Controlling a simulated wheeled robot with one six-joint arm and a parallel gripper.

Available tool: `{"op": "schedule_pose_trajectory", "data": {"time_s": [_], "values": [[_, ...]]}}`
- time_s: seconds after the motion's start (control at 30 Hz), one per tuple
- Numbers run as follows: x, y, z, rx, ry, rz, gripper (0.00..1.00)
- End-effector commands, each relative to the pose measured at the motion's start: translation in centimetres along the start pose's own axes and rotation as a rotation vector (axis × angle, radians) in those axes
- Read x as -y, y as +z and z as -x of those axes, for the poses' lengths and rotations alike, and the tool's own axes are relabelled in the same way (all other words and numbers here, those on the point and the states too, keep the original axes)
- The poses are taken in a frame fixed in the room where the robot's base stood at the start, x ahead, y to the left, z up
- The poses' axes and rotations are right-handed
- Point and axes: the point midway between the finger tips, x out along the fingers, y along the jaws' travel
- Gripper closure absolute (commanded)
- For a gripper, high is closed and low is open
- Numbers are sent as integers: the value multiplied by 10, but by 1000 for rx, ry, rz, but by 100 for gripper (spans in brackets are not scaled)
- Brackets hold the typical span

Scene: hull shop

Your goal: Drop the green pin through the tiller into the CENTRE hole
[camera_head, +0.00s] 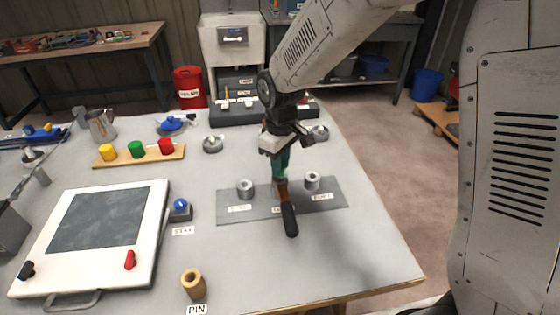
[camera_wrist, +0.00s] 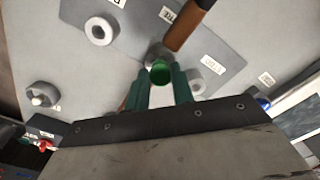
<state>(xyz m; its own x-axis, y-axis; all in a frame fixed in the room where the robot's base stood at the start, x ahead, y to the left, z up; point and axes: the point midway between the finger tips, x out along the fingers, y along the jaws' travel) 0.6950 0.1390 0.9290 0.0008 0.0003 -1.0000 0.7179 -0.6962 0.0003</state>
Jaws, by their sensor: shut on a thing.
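My gripper (camera_head: 280,168) points down over the middle of the grey plate (camera_head: 226,211). It is shut on the green pin, whose round top (camera_wrist: 161,72) shows between the fingertips in the wrist view. The tiller (camera_head: 288,212) is a brown handle with a dark grip, reaching toward the front from below my gripper; its handle also shows in the wrist view (camera_wrist: 188,26). Grey ring-shaped sockets stand at the left (camera_head: 245,188) and right (camera_head: 312,180) of the plate. The centre hole is hidden under the pin and tiller. I cannot tell how deep the pin sits.
A wooden rack (camera_head: 176,155) holds yellow, green and red cylinders. A white board (camera_head: 153,219) with a dark panel lies at left. A tan hollow cylinder (camera_head: 193,284) stands near the front by a PIN label. The table's right front is clear.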

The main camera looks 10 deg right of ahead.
Motion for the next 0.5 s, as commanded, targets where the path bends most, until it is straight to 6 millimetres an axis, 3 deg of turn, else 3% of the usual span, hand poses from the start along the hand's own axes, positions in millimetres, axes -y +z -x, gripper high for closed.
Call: {"op": "schedule_pose_trajectory", "data": {"time_s": [0.5], "values": [[0, 0, -8, 1, 0, 0, 100]]}}
